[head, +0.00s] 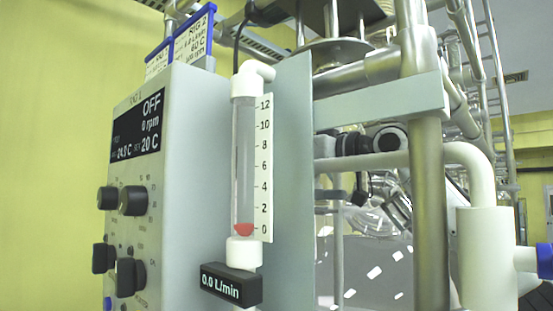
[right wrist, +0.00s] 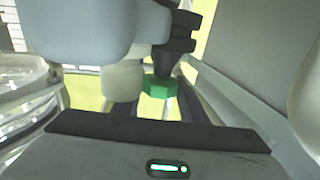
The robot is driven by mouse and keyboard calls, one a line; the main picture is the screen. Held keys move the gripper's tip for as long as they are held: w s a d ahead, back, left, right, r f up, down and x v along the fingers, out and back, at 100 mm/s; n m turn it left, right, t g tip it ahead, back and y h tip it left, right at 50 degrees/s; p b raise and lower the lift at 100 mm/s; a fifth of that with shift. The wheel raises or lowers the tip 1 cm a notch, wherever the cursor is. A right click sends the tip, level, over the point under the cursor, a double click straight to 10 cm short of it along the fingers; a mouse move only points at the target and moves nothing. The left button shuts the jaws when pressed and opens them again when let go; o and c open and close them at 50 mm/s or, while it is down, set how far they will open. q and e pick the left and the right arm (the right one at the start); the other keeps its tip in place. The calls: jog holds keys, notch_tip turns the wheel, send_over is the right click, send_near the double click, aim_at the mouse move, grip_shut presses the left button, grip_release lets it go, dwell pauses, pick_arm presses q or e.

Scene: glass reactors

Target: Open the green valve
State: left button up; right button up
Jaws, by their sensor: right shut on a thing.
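The green valve (right wrist: 160,87) shows in the right wrist view as a small green knob below a black fitting (right wrist: 181,35) and beside pale piping. My right gripper (right wrist: 160,104) reaches up to it from below and is shut on it, with the dark fingers on either side. The exact finger contact is partly hidden. In the head view I cannot make out the green valve. The flow meter (head: 244,165) there has its red float (head: 243,229) at 0, and its display (head: 231,284) reads 0.0 L/min. My left gripper is in neither view.
A grey control box (head: 185,200) with black knobs and an OFF display stands left of the flow meter. A metal post (head: 427,200) and white pipes (head: 487,240) stand at right. In the wrist view, pale pipework (right wrist: 75,30) and a grey panel (right wrist: 258,60) crowd the gripper.

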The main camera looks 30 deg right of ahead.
jog(key=shift+f+n+g+y, duration=0.1)
jog(key=shift+n+g+y, duration=0.95)
jog(key=shift+y, duration=0.55)
jog(key=shift+n, duration=0.25)
jog(key=o, duration=1.1)
jog(key=shift+c, duration=0.2)
jog(key=b+v, duration=0.2)
jog(key=v, duration=0.8)
jog(key=shift+s+d, duration=0.1)
jog(key=shift+d, duration=0.1)
